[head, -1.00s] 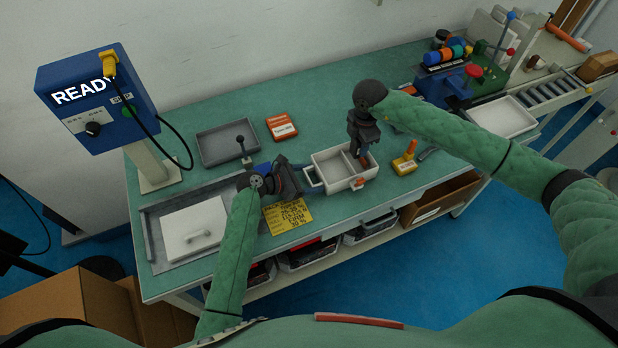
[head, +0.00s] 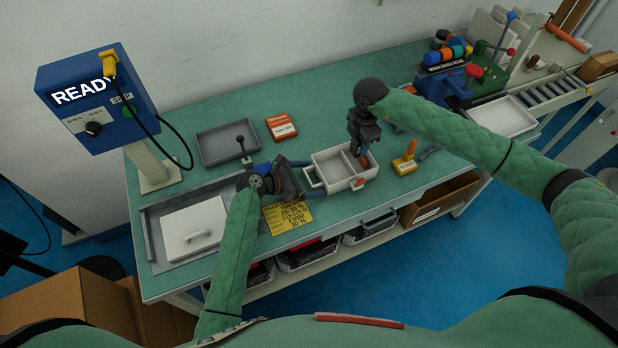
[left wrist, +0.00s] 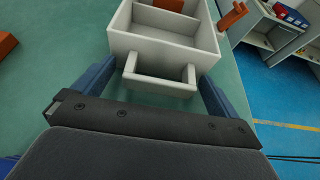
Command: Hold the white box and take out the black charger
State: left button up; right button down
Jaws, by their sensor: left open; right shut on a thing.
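The white box (head: 328,188) stands on the green table, with two open compartments and a handle on its left end. The handle (left wrist: 160,84) shows in the left wrist view between the blue fingers of my left gripper (left wrist: 155,72). In the head view my left gripper (head: 306,174) is open at that handle. My right gripper (head: 362,152) points down into the box's right compartment and is shut on an orange-brown piece (left wrist: 168,4), partly hidden by the gripper and the frame edge. I cannot make out a black charger.
A grey tray (head: 228,154) and an orange box (head: 282,127) lie behind. A yellow label (head: 286,216) lies near the table's front edge. An orange-handled block (head: 405,164) stands just right of the white box. A blue READY unit (head: 98,98) stands at the left.

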pick_arm(q)
jog(key=v, duration=1.1)
jog(key=shift+s+a+r, duration=0.1)
jog(key=shift+a, duration=0.3)
pick_arm(e)
jog(key=shift+r, duration=0.15)
